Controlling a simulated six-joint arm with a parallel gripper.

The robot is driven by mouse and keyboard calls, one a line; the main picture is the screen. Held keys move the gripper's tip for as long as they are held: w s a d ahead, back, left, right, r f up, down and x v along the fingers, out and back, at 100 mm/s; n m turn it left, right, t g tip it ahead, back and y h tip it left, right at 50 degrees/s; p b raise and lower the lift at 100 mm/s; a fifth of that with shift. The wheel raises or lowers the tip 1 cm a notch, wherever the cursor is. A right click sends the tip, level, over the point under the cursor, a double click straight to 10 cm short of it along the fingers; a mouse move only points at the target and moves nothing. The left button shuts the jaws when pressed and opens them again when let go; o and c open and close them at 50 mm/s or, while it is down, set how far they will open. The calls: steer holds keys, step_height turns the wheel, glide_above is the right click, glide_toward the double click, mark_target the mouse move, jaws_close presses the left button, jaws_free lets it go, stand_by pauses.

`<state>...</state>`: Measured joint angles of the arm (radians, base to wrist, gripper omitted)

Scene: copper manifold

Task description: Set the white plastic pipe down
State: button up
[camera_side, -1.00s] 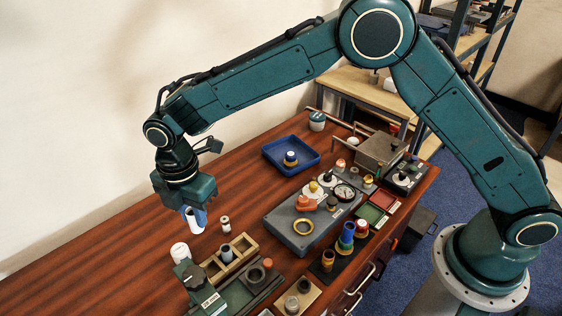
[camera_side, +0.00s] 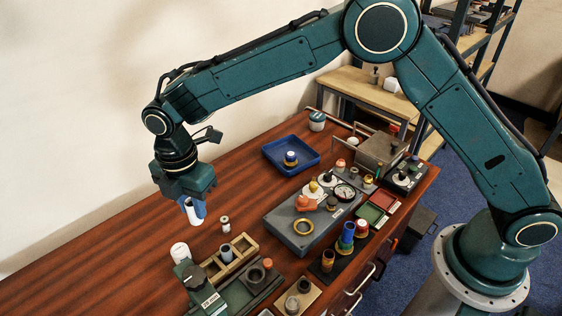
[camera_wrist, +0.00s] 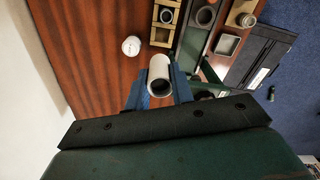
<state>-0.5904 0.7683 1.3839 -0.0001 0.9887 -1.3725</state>
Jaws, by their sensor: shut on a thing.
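The white plastic pipe (camera_side: 193,212) is a short open tube, held slightly tilted in the side view. My gripper (camera_side: 191,207) has blue fingers shut on it, near the left part of the wooden table. In the wrist view the white pipe (camera_wrist: 159,74) shows its open, dark end between the blue fingers (camera_wrist: 159,90). From the side view I cannot tell whether the pipe's lower end touches the wood.
A wooden holder with compartments (camera_side: 243,244) and a green vise-like fixture (camera_side: 200,288) lie in front. A blue tray (camera_side: 310,166) stands behind right. Bare wood lies left of the pipe.

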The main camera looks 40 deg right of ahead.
steer(key=w+d, duration=0.8)
steer(key=d, duration=0.4)
steer(key=w+d, duration=0.7)
steer(key=d, duration=0.5)
step_height(320, 180, down, 16)
steer(key=shift+a+r, duration=0.1)
steer(key=shift+f, duration=2.15)
steer(key=shift+f, duration=0.2)
steer(key=o, duration=1)
steer(key=shift+c, duration=0.2)
steer(key=shift+r, duration=0.15)
